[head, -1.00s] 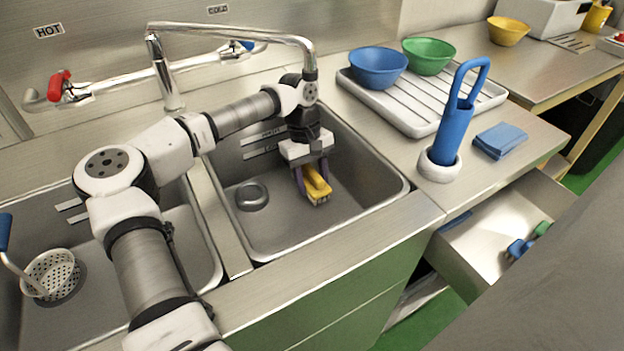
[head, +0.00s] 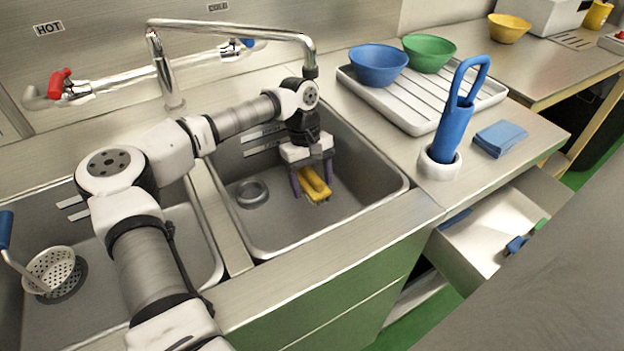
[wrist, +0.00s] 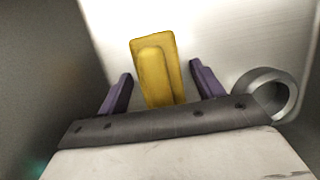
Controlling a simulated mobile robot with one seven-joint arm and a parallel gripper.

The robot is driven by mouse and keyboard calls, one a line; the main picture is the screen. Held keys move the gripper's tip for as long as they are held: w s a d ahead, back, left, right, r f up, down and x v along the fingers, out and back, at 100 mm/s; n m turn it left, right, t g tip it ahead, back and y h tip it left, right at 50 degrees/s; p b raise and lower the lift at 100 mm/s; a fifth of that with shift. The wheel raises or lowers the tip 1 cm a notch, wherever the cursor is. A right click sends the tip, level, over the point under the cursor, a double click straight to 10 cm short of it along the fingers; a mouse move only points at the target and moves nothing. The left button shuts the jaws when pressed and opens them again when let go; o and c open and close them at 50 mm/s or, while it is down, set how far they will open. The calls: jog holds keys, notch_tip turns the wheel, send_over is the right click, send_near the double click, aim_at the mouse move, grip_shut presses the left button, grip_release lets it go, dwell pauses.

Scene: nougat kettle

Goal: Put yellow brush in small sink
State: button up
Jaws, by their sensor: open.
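The yellow brush (head: 315,184) is down inside the right-hand sink basin (head: 350,205), to the right of the drain. Its bristles show at its near right end. My gripper (head: 311,188) is inside the basin above the brush, with its purple fingers spread on either side of it. In the wrist view the yellow brush (wrist: 157,70) lies between the two purple fingers of my gripper (wrist: 163,88), with gaps on both sides. The brush appears to rest on the basin floor, though its exact contact there is partly hidden.
The round drain (head: 252,194) is left of the brush. The faucet spout (head: 230,30) arches behind my arm. A blue-handled tool in a white holder (head: 440,165), a blue sponge (head: 500,139) and a drying tray (head: 425,100) with bowls stand right. An open drawer (head: 490,235) juts out below.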

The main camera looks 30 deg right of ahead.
aim_at(310, 171)
jog(key=b+v, duration=0.1)
jog(key=v, duration=0.6)
jog(key=shift+r, duration=0.4)
